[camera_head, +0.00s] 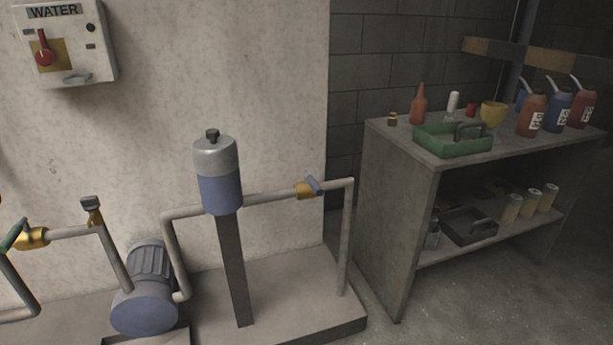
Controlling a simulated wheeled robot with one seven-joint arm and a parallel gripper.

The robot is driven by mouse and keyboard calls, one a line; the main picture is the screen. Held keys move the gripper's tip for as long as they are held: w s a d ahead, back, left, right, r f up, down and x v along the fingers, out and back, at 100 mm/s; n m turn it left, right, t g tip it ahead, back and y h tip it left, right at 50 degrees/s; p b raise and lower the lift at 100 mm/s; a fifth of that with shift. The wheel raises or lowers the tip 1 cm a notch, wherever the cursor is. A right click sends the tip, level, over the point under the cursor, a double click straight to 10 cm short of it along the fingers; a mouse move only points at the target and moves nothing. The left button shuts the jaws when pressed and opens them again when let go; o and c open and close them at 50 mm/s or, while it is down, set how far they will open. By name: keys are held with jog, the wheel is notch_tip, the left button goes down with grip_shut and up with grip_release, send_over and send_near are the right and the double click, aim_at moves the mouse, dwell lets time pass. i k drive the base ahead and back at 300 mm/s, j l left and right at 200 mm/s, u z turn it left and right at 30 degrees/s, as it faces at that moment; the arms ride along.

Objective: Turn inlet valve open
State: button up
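A brass valve (32,238) with a green handle (14,234) sits in the pipe at the far left edge. Its handle slants across the line of the pipe. A brass fitting with a dark cap (91,204) stands on the pipe above the pump. No label shows which valve is the inlet; the green-handled one is on the pipe running toward the pump. My gripper is not in view.
A blue pump (147,310) and a grey-blue canister (219,180) on a post stand by the wall. A WATER switch box (66,45) with a red knob hangs above. A shelf unit (395,225) with bottles and a green tray (455,147) stands at right.

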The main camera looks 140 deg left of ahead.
aim_at(308, 179)
jog(key=u, duration=4.55)
jog(key=i+j+z, duration=0.35)
jog(key=i+j, duration=0.4)
jog(key=i, duration=0.1)
